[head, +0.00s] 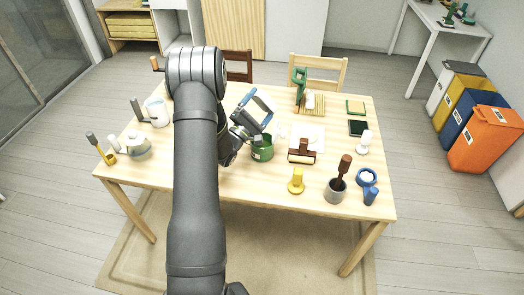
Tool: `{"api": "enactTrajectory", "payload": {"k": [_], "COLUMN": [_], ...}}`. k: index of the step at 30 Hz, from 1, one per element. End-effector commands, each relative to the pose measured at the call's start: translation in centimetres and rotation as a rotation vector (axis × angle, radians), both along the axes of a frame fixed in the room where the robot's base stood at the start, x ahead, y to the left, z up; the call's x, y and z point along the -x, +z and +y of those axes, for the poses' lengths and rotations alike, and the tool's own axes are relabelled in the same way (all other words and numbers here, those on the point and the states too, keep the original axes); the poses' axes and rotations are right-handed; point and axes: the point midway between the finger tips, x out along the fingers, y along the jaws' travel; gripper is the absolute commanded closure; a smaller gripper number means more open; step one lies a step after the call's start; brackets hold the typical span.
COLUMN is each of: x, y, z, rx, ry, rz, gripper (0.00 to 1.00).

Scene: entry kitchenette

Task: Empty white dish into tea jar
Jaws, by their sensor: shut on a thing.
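My gripper (261,107), with blue fingers, is above the table's middle, just above and behind the green tea jar. It is shut on a small pale thing (265,101) that appears to be the white dish, tilted and partly hidden by the fingers. What the dish holds is too small to tell. The green tea jar (262,150) stands upright on the table below my gripper. Its mouth is partly hidden by my gripper and its contents are not clear.
The wooden table (230,182) also bears a brown-handled roller (302,151), a yellow stamp-like thing (296,182), a grey mortar (335,192), a blue cup-like thing (367,180), a white goblet (364,142), a glass teapot (138,147) and a white pitcher (157,112). The front middle is clear.

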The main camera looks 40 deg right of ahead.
Motion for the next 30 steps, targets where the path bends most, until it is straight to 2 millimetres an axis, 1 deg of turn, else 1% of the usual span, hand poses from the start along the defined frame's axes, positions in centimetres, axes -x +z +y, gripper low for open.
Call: {"api": "enactTrajectory", "payload": {"k": [5, 14, 30], "x": [0.00, 0.01, -0.01], "y": [0.00, -0.08, -0.03], "z": [-0.01, -0.05, -0.02], "rx": [0.003, 0.135, 0.135], "ry": [0.000, 0.000, 0.000], "rz": [-0.001, -0.036, -0.036], "gripper": [0.45, 0.45, 0.45]}}
